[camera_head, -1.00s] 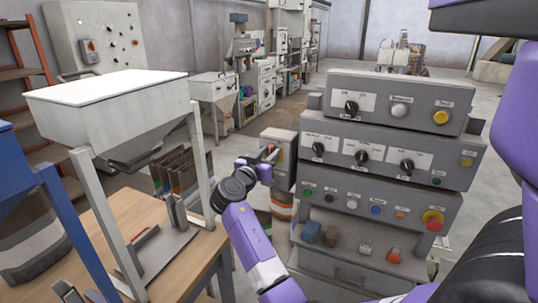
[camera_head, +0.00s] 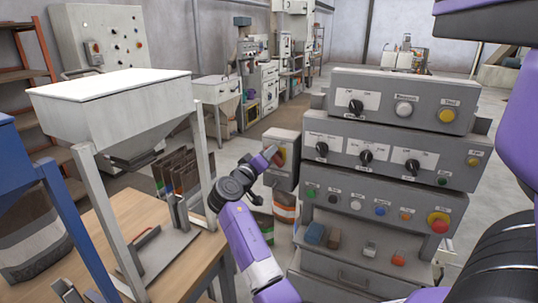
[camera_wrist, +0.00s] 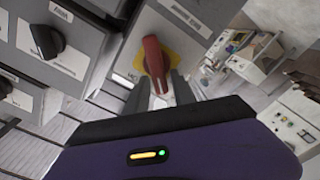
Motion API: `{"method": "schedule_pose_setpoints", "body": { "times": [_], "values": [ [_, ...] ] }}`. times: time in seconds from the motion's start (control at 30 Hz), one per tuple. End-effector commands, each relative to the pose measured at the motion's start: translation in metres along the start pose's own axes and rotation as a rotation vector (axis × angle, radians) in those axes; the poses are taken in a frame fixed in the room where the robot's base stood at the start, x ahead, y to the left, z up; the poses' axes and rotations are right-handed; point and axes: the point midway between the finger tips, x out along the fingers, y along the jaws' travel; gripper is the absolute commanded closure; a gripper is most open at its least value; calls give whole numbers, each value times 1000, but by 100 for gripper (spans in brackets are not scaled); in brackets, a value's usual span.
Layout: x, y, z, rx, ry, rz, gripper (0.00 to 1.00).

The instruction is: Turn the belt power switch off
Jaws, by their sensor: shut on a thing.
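The belt power switch is a red rotary handle (camera_wrist: 154,58) on a yellow plate (camera_wrist: 172,62), on the front of a small grey box. In the head view the box (camera_head: 283,146) stands left of the control panels, with the red and yellow switch (camera_head: 281,156) partly hidden by my gripper. My gripper (camera_head: 270,153) reaches the switch from the left. In the wrist view my gripper (camera_wrist: 160,92) has a finger on each side of the handle's lower end and is shut on it. The handle points nearly straight along between the fingers.
A stack of grey control panels (camera_head: 395,150) with black knobs and coloured buttons stands close on the right. A hopper on a frame (camera_head: 115,105) and a wooden table (camera_head: 150,215) are on the left. An orange and white container (camera_head: 285,207) is below the box.

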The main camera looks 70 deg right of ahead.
Motion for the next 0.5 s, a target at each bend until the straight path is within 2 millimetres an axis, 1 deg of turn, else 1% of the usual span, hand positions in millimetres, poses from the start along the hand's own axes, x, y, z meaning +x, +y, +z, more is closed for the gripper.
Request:
{"method": "schedule_pose_setpoints", "body": {
  "times": [0.03,0.5],
  "values": [
    [0,-2,2,-48,-6,-3,100],
    [1,-10,6,-483,-8,-3,100]
  ]
}}
